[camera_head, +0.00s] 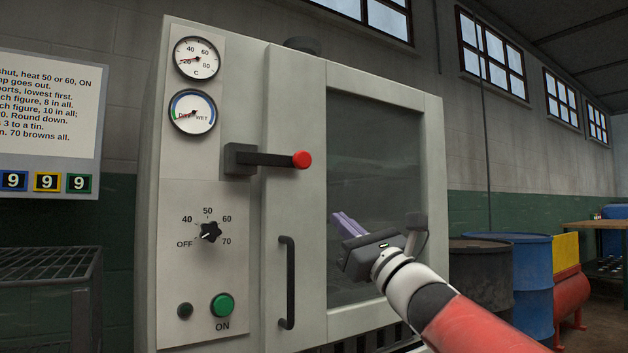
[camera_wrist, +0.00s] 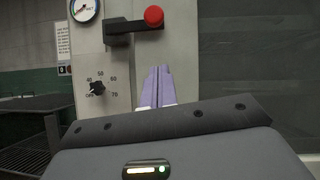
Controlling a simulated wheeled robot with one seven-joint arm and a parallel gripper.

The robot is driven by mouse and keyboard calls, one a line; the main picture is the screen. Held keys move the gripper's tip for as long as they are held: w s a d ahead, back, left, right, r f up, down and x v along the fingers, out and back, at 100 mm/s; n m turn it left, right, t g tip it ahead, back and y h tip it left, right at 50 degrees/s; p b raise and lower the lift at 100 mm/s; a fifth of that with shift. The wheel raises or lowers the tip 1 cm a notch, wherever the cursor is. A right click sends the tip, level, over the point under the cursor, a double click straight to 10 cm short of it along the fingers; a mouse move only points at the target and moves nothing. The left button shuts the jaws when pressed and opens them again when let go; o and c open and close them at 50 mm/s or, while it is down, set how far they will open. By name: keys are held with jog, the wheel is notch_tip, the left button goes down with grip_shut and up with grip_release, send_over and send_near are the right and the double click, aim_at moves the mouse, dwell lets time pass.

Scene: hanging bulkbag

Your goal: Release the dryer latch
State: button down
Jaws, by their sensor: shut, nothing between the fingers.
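The dryer (camera_head: 235,290) is a grey cabinet with a closed, dark-windowed door (camera_head: 312,200). Its latch (camera_head: 268,159) is a black lever lying nearly level from a block on the left panel, with a red knob at its right end over the door's edge. The latch also shows at the top of the wrist view (camera_wrist: 134,25). My gripper (camera_head: 337,217) has pale purple fingers, shut and empty, in front of the door window, below and right of the red knob. In the wrist view the fingers (camera_wrist: 159,75) point up, below the knob and apart from it.
A black vertical door handle (camera_head: 287,283) is below the latch. A wire rack (camera_head: 45,265) stands left; drums (camera_head: 520,270) stand right.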

jog(key=w+a+r+p, duration=0.3)
jog(key=w+a+r, duration=0.2)
jog(key=r, duration=0.3)
jog(key=shift+w+a, duration=0.3)
jog(key=shift+w, duration=0.1)
jog(key=shift+r+p, duration=0.25)
jog(key=shift+p, duration=0.1)
jog(key=shift+w+d+r+n+y, duration=0.15)
jog(key=shift+r+n+y, duration=0.2)
jog(key=shift+n, duration=0.35)
